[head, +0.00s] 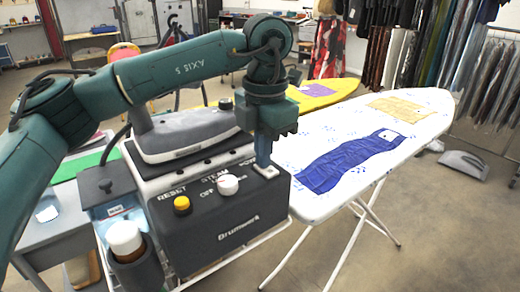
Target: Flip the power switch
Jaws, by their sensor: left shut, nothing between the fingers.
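A dark grey steam station (215,225) marked "Drumwerk" has a control panel with RESET, STEAM and a partly hidden label starting "PO". A pale switch (268,172) sits at the panel's right end, under that label. My left gripper (263,163) points straight down over it with its fingers shut and empty. The fingertips are at the switch and cover part of it. I cannot tell whether they touch it or which way it is set. My right gripper is not in view.
A yellow RESET button (182,205) and a white STEAM knob (228,185) are left of the switch. An iron (185,135) rests on the station behind. A white-capped bottle (125,240) stands at its left.

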